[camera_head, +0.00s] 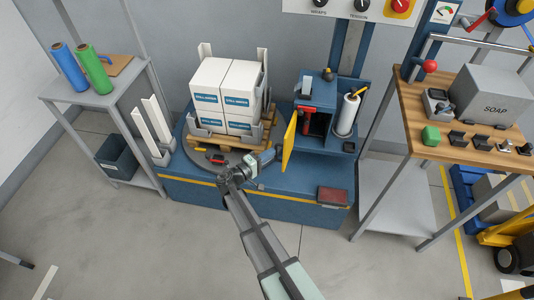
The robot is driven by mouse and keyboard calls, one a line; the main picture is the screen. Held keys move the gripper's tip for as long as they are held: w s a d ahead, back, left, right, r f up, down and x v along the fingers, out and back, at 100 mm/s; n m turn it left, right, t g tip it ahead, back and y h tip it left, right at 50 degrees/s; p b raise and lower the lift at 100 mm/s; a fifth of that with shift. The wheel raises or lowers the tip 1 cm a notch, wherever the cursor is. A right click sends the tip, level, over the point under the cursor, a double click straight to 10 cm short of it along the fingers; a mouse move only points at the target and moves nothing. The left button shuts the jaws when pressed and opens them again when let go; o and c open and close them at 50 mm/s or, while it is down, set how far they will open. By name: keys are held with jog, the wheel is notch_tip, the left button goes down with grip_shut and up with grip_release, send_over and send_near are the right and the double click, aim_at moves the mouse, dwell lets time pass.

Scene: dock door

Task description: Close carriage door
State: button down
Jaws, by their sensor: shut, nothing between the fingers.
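The carriage door is a yellow panel (289,144), seen nearly edge-on. It stands open at the left front of the blue carriage (340,146), swung out toward me. The carriage's dark inside and a red part (314,123) show to the right of the door. My gripper (276,153) is shut and empty, just left of the door's outer face. I cannot tell whether its tips touch the door.
Stacked white boxes (225,95) stand on a wooden pallet on the round turntable (200,155), left of my gripper. A white film roll (346,114) stands at the carriage's right. A dark red pad (332,196) lies at the base's front right. A wooden-topped bench (470,130) is farther right.

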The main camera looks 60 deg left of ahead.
aim_at(285, 156)
jog(key=shift+w+d+y, duration=0.1)
jog(key=shift+d+y, duration=0.2)
jog(key=d+n+y, duration=0.1)
jog(key=w+d+n+g+y, duration=0.1)
jog(key=d+y, duration=0.1)
jog(key=w+d+n+y, duration=0.1)
jog(key=shift+w+d+r+n+y, duration=0.1)
jog(key=shift+w+d+n+y, duration=0.2)
jog(key=shift+d+y, duration=0.1)
jog(key=shift+w+d+g, duration=0.15)
jog(key=shift+w+g, duration=0.05)
jog(key=shift+g, duration=0.2)
jog(key=w+d, duration=0.2)
jog(key=w, duration=0.7)
jog(key=w+d, duration=0.2)
jog(key=w, duration=0.7)
jog(key=shift+w+d+n+y, duration=0.2)
jog(key=shift+d+n+y, duration=0.1)
jog(key=shift+d+y, duration=0.1)
